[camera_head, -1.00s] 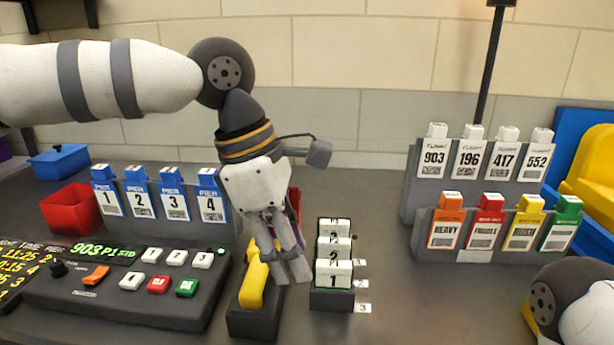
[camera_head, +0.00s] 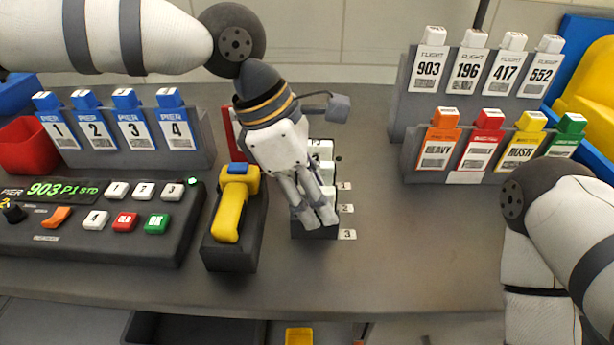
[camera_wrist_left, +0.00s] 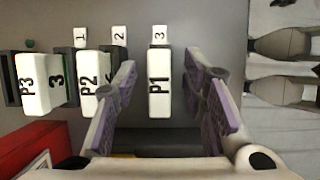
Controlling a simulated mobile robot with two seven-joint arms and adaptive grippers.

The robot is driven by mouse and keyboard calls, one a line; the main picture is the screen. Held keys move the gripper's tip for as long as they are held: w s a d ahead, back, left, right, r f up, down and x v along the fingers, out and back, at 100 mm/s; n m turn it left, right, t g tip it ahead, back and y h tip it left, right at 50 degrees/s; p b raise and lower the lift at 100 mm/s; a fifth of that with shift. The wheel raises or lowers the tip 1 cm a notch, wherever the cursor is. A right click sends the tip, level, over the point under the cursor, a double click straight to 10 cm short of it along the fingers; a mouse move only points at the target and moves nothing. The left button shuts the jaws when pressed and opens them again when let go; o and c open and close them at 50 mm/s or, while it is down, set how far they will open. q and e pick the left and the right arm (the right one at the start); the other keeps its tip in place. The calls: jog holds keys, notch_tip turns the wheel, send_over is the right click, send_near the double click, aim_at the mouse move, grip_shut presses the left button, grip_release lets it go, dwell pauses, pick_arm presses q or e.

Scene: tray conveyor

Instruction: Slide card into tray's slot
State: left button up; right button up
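My left gripper (camera_head: 318,216) is over the near end of a small dark rack (camera_head: 316,233). In the left wrist view its purple-padded fingers (camera_wrist_left: 160,75) are open, one on each side of the white block-topped card P1 (camera_wrist_left: 158,98), with gaps visible. P1 stands at the rack position by label 3 (camera_wrist_left: 159,35). Cards P2 (camera_wrist_left: 90,80) and P3 (camera_wrist_left: 38,84) stand beyond the left finger, by labels 2 and 1. The gripper partly hides these cards in the head view. I cannot make out a tray with certainty. My right arm shows at the right, its gripper out of view.
A yellow scanner-like tool (camera_head: 232,210) stands in a dark holder close left of the rack. A button console (camera_head: 95,225) is farther left. Blue pier cards (camera_head: 130,125) stand behind it; flight cards (camera_head: 472,70) and coloured cards (camera_head: 482,140) are at right. The table right of the rack is clear.

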pick_arm(q)
grip_shut()
jog(key=shift+r, duration=0.2)
pick_arm(e)
jog(key=shift+w, duration=0.15)
pick_arm(q)
jog(key=shift+r+p, duration=0.85)
jog(key=shift+r, duration=1.6)
pick_arm(e)
jog(key=shift+w+r+t, duration=0.4)
jog(key=shift+w+r, duration=0.6)
pick_arm(q)
jog(key=shift+r, duration=0.3)
jog(key=shift+r+p, duration=0.45)
jog(key=shift+r, duration=1.3)
pick_arm(e)
jog(key=shift+w+r+t, duration=0.3)
jog(key=shift+w+r, duration=0.3)
